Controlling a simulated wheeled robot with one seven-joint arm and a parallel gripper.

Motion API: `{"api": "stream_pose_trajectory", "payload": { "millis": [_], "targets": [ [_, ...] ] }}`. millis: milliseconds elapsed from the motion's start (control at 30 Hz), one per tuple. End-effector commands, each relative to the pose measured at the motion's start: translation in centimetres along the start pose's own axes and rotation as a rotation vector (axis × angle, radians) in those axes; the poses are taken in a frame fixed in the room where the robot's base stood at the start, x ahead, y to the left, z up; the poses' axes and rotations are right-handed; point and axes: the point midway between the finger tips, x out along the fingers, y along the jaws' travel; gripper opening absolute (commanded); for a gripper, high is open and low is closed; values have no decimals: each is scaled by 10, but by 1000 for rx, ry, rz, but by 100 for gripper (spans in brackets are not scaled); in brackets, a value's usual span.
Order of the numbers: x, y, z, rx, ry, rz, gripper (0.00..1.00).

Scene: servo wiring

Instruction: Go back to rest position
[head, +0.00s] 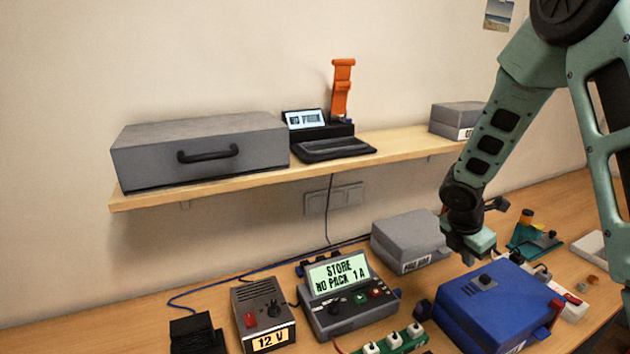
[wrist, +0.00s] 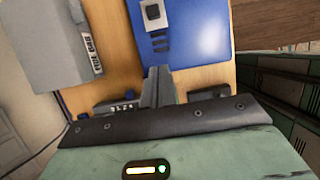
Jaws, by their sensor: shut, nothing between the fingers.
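My gripper (wrist: 160,88) is shut with nothing between its fingers. In the head view my gripper's hand and wrist are at the right, above the bench behind the blue box (head: 497,302); the fingertips are hard to make out there. In the wrist view the fingers point toward the gap between the blue box (wrist: 190,35) and the grey labelled box (wrist: 70,40). I cannot tell from these views how high the fingers are above the bench.
The bench (head: 220,312) holds a tester reading "STORE NO PACK 1 A" (head: 345,300), a 12 V supply (head: 263,315) and a green strip (head: 395,343). A shelf (head: 230,180) above carries a grey case (head: 200,150) and a small display (head: 305,120). Cables run along the back.

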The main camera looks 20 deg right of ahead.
Motion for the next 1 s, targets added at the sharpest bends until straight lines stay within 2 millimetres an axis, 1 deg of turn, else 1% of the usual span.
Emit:
{"api": "stream_pose_trajectory", "payload": {
  "millis": [67, 100, 167, 267, 300, 367, 400, 467, 500, 567, 600, 633, 700, 800, 900, 1000],
  "targets": [
    [0, 0, 0, 0, 0, 0, 0],
    [-1, 1, -5, 8, 3, 4, 0],
    [-10, 5, -25, 56, 21, 18, 0],
    [-33, 6, -75, 191, 74, 41, 0],
    [-45, 4, -101, 258, 103, 44, 0],
    [-63, -5, -140, 363, 151, 44, 0],
    [-75, -14, -166, 430, 184, 37, 0],
    [-91, -31, -203, 531, 231, 18, 0],
    [-101, -44, -227, 595, 262, 1, 0],
    [-114, -68, -258, 686, 302, -32, 0],
    [-121, -84, -277, 741, 326, -56, 0],
    [-125, -97, -289, 780, 340, -75, 0],
    [-133, -124, -312, 859, 366, -120, 0],
    [-140, -154, -332, 942, 386, -173, 0],
    [-144, -170, -342, 990, 395, -205, 0],
    [-146, -174, -344, 1002, 397, -212, 0]
  ]
}}
